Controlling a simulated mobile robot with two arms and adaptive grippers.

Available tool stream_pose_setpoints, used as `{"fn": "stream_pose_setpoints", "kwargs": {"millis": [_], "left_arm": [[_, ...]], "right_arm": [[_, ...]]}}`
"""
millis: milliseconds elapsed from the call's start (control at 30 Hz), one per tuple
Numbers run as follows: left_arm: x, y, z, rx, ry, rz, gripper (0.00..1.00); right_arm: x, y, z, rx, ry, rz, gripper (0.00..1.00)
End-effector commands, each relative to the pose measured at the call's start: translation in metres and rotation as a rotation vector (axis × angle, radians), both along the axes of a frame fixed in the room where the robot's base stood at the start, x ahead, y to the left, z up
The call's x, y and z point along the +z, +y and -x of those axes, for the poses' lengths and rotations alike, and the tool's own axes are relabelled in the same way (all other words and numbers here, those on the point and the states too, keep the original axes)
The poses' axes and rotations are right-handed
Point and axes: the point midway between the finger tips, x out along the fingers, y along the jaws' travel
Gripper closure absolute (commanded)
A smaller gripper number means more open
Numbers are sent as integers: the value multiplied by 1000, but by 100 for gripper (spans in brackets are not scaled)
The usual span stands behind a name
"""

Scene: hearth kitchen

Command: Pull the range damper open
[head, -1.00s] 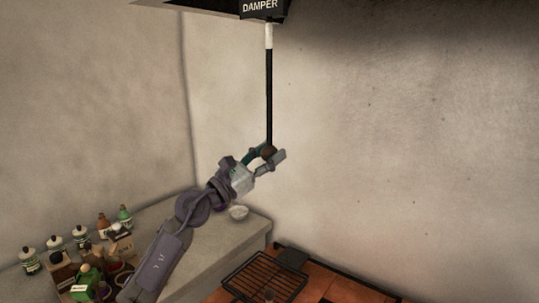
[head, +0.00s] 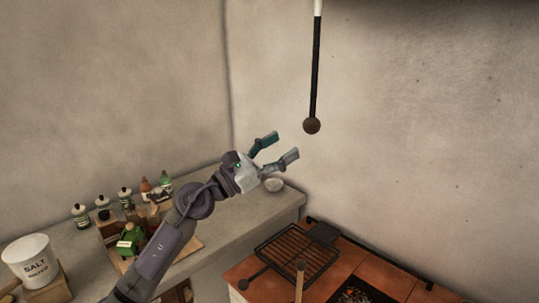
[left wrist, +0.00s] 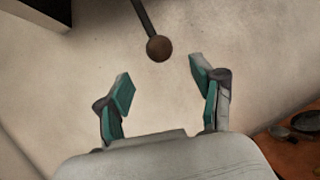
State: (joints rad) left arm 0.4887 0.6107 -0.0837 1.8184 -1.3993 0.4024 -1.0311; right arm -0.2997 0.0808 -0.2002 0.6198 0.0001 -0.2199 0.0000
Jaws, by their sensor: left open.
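The damper pull is a dark rod (head: 315,70) with a brown ball knob (head: 312,126) at its lower end, hanging from above in the head view. My left gripper (head: 282,147) is open and empty, below and to the left of the knob, apart from it. In the left wrist view the knob (left wrist: 159,48) shows beyond the open fingers (left wrist: 160,85), with nothing between them. The damper's label is out of the head view now. My right gripper is not in view.
A grill rack (head: 296,252) lies on the orange-tiled range top (head: 252,268) below. A stone counter (head: 240,232) at left holds several bottles, a wooden tray (head: 187,246) and a salt crock (head: 30,262). The air around the knob is clear.

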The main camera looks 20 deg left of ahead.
Motion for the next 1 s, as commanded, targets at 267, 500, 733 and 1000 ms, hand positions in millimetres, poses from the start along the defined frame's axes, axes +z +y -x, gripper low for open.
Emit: {"fn": "stream_pose_setpoints", "kwargs": {"millis": [267,500,733,1000], "left_arm": [[-12,16,23,-2,1,-1,33],[-12,17,25,-1,0,-2,33],[-12,17,25,-1,0,-2,33],[-27,17,35,-29,83,327,33]], "right_arm": [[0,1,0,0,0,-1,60],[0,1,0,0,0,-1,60],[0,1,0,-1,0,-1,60],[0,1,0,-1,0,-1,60]]}}
